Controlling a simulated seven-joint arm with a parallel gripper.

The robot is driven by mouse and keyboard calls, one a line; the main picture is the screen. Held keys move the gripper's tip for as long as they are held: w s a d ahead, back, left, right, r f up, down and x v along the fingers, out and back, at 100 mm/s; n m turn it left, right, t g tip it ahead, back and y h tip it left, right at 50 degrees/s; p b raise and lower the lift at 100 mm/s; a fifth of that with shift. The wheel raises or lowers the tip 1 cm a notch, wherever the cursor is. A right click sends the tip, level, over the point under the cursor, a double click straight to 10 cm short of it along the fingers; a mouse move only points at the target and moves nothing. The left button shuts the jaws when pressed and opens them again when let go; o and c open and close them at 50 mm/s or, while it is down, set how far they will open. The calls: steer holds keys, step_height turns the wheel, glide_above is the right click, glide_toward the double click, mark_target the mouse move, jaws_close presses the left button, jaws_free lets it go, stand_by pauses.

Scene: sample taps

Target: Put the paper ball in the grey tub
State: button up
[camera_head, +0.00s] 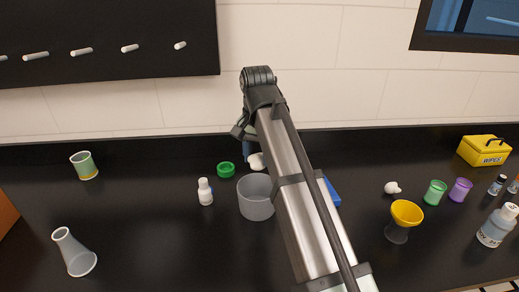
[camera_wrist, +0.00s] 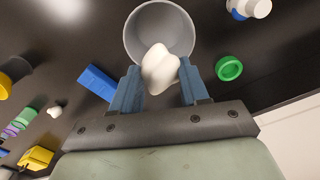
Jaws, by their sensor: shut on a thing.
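The paper ball (camera_head: 257,162) is white and crumpled. In the wrist view the paper ball (camera_wrist: 160,68) sits between the two blue fingers of my gripper (camera_wrist: 160,86), which is shut on it. The grey tub (camera_head: 255,204) stands upright on the black bench, just in front of the ball in the head view. In the wrist view the tub (camera_wrist: 134,38) opens toward the camera, and the ball overlaps its near rim and part of its opening. The ball's height over the tub is hard to tell. My arm partly hides my gripper (camera_head: 247,148) and the tub's right side in the head view.
A green ring (camera_head: 226,170) and a white bottle (camera_head: 205,192) stand left of the tub. A blue block (camera_head: 331,192) lies to the right, partly behind my arm. A second white crumpled piece (camera_head: 392,188) lies near a yellow funnel (camera_head: 406,213). A flask (camera_head: 75,252) stands front left.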

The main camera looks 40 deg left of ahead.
mark_target(258, 179)
steer(key=shift+f, duration=4.45)
steer(key=o, duration=1.1)
steer(key=shift+r, duration=0.1)
steer(key=shift+r, duration=3.4)
